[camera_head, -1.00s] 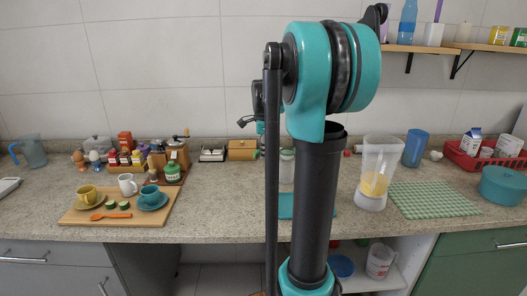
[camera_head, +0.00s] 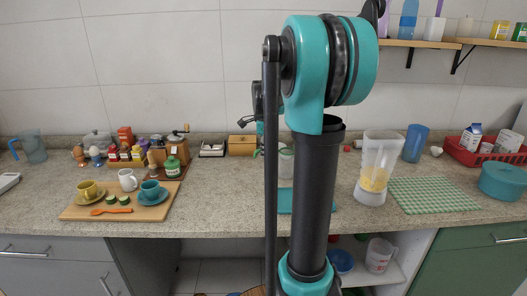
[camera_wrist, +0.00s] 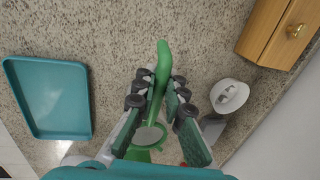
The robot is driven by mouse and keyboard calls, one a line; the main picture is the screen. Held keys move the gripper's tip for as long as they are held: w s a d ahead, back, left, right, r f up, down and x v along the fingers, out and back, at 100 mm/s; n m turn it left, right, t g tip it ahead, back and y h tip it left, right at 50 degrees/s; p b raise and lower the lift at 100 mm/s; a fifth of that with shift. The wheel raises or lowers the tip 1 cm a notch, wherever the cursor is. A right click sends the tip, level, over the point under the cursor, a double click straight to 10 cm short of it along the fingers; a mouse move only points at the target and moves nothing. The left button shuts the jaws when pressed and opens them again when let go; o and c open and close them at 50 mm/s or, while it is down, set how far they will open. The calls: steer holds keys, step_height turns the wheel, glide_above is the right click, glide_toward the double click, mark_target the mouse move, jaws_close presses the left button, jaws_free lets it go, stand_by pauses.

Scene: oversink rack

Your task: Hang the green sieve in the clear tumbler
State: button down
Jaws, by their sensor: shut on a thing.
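My gripper (camera_wrist: 158,104) is shut on the green sieve (camera_wrist: 162,62) in the wrist view. The sieve's handle sticks out beyond the fingertips, and its round mesh bowl (camera_wrist: 149,137) lies between the fingers, close to the palm. In the head view my own arm hides the gripper and most of the sieve. I cannot make out the clear tumbler for sure; a pale, glassy shape (camera_wrist: 76,158) shows only in part at the lower left of the wrist view, beside my gripper's body.
A teal tray (camera_wrist: 20,72) lies left of my gripper. A white-lidded jar (camera_wrist: 229,96) stands close on the right, with a wooden drawer box (camera_wrist: 272,30) beyond it. A blender jug (camera_head: 379,158) stands right of my arm, near a checked cloth (camera_head: 432,196). Bare counter shows between.

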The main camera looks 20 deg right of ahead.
steer(key=c, duration=1.5)
jaws_free()
